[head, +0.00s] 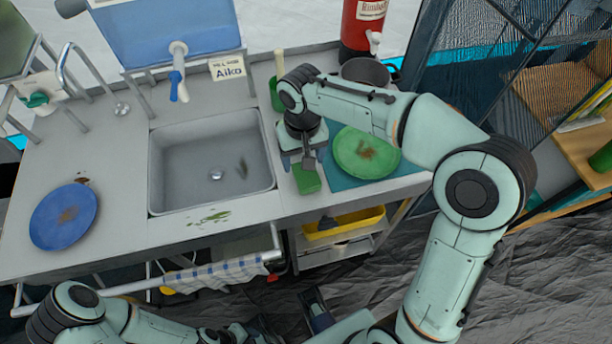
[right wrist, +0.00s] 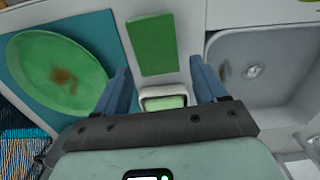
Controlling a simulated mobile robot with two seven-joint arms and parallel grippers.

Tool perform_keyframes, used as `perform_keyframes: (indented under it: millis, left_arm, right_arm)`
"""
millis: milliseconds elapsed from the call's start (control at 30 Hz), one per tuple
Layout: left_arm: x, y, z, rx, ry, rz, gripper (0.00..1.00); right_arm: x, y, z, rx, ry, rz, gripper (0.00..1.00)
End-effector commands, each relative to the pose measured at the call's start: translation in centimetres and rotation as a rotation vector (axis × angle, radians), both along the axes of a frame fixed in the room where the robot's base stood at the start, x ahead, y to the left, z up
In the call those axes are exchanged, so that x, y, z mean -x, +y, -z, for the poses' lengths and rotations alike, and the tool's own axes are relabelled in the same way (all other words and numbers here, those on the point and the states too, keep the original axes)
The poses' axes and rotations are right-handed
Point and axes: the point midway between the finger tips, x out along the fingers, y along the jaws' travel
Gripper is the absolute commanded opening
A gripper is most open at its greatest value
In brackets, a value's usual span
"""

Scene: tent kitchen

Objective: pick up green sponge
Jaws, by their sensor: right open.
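The green sponge (head: 307,180) lies on the grey counter between the sink and the green plate. In the right wrist view the sponge (right wrist: 152,45) is a flat green rectangle ahead of the fingertips, between their lines. My right gripper (head: 303,160) is over the counter at the sponge's far end and partly hides it. Its two blue fingers (right wrist: 158,75) are apart with nothing gripped; the sponge looks clear of both. My left gripper (head: 292,322) is low at the bottom edge, in front of the counter, partly cut off; its jaw state is unclear.
The sink (head: 212,165) is left of the sponge. A dirty green plate (head: 366,153) on a teal mat (head: 338,182) is to the right. A dirty blue plate (head: 64,217) lies far left.

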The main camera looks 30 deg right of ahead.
Motion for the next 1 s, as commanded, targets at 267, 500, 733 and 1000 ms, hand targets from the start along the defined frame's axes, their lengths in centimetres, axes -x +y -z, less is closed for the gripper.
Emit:
perform_keyframes:
  millis: [267,500,733,1000]
  left_arm:
    - [-0.2,0.0,0.6,-0.001,-0.009,-0.002,0.43]
    - [-0.3,0.0,0.6,-0.001,-0.012,-0.002,0.43]
    - [-0.3,0.0,0.6,-0.001,-0.012,-0.002,0.43]
    - [-0.3,0.0,0.6,-0.001,-0.012,-0.003,0.43]
  right_arm:
    - [0.2,-0.3,4.0,0.0,0.005,0.0,0.71]
    - [0.1,-0.3,5.1,0.0,0.001,0.0,0.71]
    - [0.1,-0.3,5.1,0.0,0.001,0.0,0.42]
    - [0.1,-0.3,5.1,0.0,0.001,0.0,0.34]
